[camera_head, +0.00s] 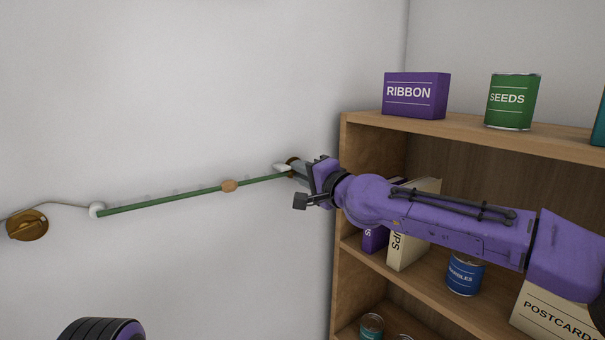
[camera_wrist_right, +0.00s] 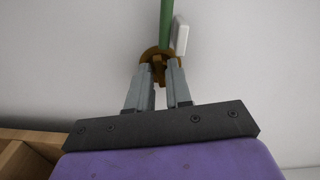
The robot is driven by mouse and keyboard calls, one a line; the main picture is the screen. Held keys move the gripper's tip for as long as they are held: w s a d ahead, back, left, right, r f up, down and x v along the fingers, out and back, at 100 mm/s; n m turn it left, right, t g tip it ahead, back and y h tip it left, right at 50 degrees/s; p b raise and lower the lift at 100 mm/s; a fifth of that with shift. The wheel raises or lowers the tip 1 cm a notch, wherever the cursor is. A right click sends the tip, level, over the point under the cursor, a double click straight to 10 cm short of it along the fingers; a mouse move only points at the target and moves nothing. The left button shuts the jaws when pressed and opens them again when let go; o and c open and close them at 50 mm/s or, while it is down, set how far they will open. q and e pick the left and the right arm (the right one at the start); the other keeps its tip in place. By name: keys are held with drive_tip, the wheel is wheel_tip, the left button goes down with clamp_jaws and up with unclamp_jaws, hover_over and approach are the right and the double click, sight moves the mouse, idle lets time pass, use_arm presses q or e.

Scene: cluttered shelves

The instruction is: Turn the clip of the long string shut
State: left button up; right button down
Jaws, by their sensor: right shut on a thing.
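A long green string (camera_head: 165,199) runs along the wall, rising to the right from a white round peg (camera_head: 97,210), with an orange bead (camera_head: 229,185) on it. At its right end are a white piece (camera_head: 283,168) and a brown-gold round clip, mostly hidden by my gripper in the head view. In the right wrist view the clip (camera_wrist_right: 150,54) shows at the fingertips, with the green string above it and the white piece (camera_wrist_right: 181,36) beside it. My right gripper (camera_head: 295,170) is shut on the clip's small raised handle. My left gripper is out of view.
A second gold round clip (camera_head: 27,225) is on the wall at far left, with a thin grey cord to the white peg. A wooden shelf (camera_head: 338,225) stands at right with boxes and cans, behind my right arm. The wall around the string is clear.

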idle(0.4)
drive_tip(key=c, duration=1.3)
unclamp_jaws()
drive_tip(key=shift+c, duration=0.2)
drive_tip(key=b+v, duration=0.4)
drive_tip(key=v, duration=0.6)
drive_tip(key=shift+s+d+b, duration=0.15)
drive_tip(key=shift+s+b, duration=0.05)
drive_tip(key=shift+b, duration=0.1)
